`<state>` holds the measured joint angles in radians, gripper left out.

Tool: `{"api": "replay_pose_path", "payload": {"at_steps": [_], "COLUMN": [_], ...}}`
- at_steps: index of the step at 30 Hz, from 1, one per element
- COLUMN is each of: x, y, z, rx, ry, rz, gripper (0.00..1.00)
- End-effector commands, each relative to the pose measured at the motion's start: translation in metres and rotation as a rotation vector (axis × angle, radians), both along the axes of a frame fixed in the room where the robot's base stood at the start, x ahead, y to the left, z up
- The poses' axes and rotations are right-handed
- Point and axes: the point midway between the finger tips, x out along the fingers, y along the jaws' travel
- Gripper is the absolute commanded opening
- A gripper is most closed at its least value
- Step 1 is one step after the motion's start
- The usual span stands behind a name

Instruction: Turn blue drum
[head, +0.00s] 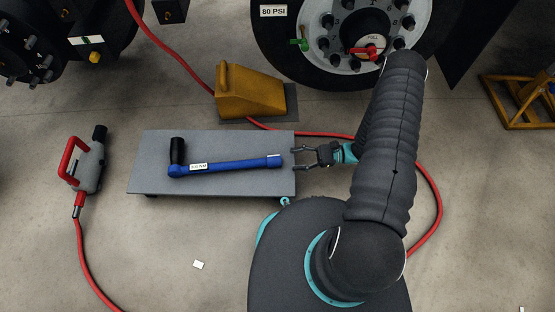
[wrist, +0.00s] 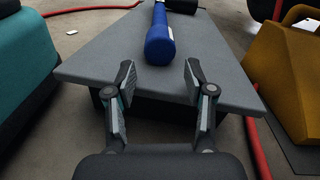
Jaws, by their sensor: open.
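No blue drum shows in either view. The blue thing in view is a bar-shaped tool (head: 235,164) with a black upright grip at its left end and a small white label. It lies on a low grey board (head: 150,180). In the wrist view the round near end of the blue tool (wrist: 160,46) points toward me between the fingers, a little beyond them. My gripper (head: 297,160) is at the board's right edge, open and empty, with its fingers toward the tool's right end. The open fingers also show in the wrist view (wrist: 158,78), apart from the tool.
A yellow wheel chock (head: 245,95) stands behind the board, and a wheel (head: 290,60) is beyond it. A red hose (head: 180,58) runs behind the board. A grey tool with a red handle (head: 88,165) is at left. A yellow stand (head: 515,100) is at right.

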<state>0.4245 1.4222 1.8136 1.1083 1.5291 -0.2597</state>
Motion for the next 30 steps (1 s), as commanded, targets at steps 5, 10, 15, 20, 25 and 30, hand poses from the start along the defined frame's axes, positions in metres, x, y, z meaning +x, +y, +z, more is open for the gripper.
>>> {"api": "replay_pose_path", "payload": {"at_steps": [5, 10, 15, 20, 25, 30], "x": [-0.002, -0.003, -0.003, -0.003, -0.003, -0.003], "y": [0.034, 0.056, 0.068, 0.071, 0.07, 0.07], "z": [0.0, 0.0, 0.0, 0.0, 0.0, 0.0], "rx": [0.0, 0.0, 0.0, -0.001, -0.001, 0.0], "ry": [0.002, 0.002, 0.001, 0.001, 0.001, 0.001], "rz": [0.003, 0.003, 0.001, -0.001, 0.0, 0.0], "gripper": [0.54, 0.54, 0.54, 0.54, 0.54, 0.11]}}
